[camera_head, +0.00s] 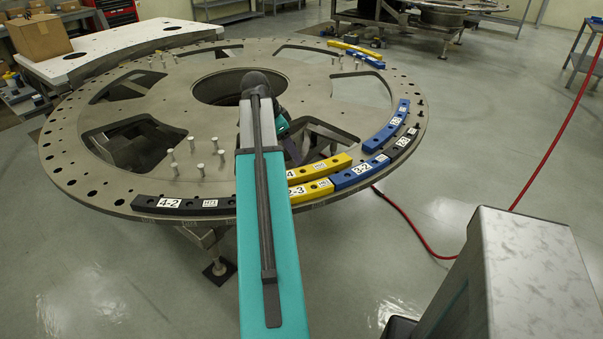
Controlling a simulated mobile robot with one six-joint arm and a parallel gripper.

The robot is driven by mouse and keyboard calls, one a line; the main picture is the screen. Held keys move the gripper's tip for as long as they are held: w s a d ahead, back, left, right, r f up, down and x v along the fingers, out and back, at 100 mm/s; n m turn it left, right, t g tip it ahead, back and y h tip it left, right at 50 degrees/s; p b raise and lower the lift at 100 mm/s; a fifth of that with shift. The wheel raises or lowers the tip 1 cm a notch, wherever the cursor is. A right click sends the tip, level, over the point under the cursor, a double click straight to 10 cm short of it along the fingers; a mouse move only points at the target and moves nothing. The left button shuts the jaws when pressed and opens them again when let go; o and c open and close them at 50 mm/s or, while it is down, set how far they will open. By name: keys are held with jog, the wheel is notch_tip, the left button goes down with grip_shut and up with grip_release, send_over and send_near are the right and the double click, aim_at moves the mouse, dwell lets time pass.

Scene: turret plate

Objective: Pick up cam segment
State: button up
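Several cam segments lie along the rim of the round grey turret plate (222,130). A black segment marked 4-2 (190,205) lies at the front left edge. Two yellow segments (335,165) lie side by side at the front right, partly hidden behind my arm. A blue segment marked 3-2 (358,173), another blue segment (388,128) and a black segment (405,143) follow along the right rim. A yellow segment (345,46) and a blue one (365,60) lie at the far edge.
The plate has a large centre hole, wide cutouts and upright pins (198,155). A white table (120,45) with a cardboard box (40,36) stands at the back left. A red hose (545,155) runs across the floor at right. A grey metal box (530,275) fills the lower right.

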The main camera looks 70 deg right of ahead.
send_over(303, 169)
jog(key=w+a, duration=0.1)
jog(key=a, duration=0.2)
jog(key=shift+f+p, duration=0.4)
jog(key=shift+f, duration=2.25)
jog(key=shift+d+f, duration=0.1)
jog(key=shift+p+x, duration=0.7)
jog(key=shift+x, duration=1.8)
jog(key=shift+d, duration=0.1)
jog(key=shift+c, duration=0.4)
jog(key=c, duration=1.4)
grip_shut()
